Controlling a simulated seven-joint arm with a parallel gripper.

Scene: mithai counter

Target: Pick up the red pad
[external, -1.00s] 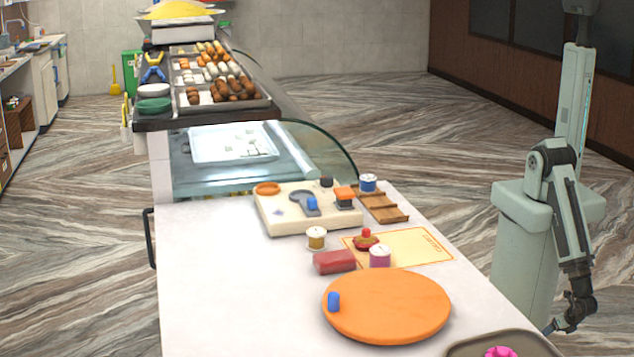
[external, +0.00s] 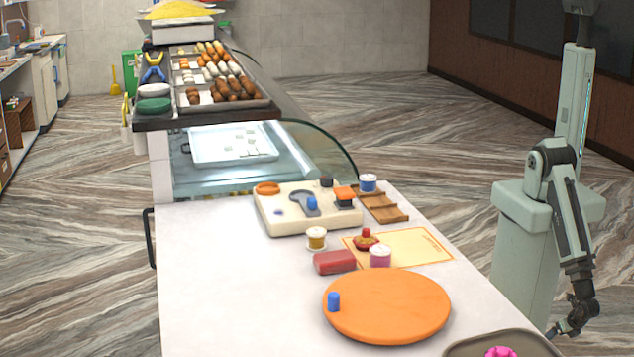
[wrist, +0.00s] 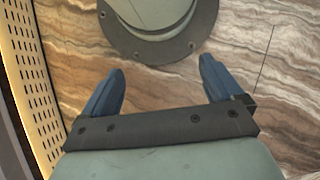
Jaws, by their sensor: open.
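A red, rounded rectangular block (external: 334,262), which looks like the red pad, lies flat on the white counter, left of the pink-and-white jar. My gripper (external: 562,326) hangs off the counter's right side, low and well away from the block. In the wrist view my gripper (wrist: 162,70) has its two blue fingers spread with nothing between them. The block is not in the wrist view, which shows the floor and a round grey-green base.
An orange round board (external: 387,308) with a blue piece (external: 334,301) lies in front of the block. Close by are a pink-and-white jar (external: 380,257), a yellow jar (external: 316,238), a small dark red item (external: 366,241) and a yellow sheet (external: 420,245). The counter's left front is clear.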

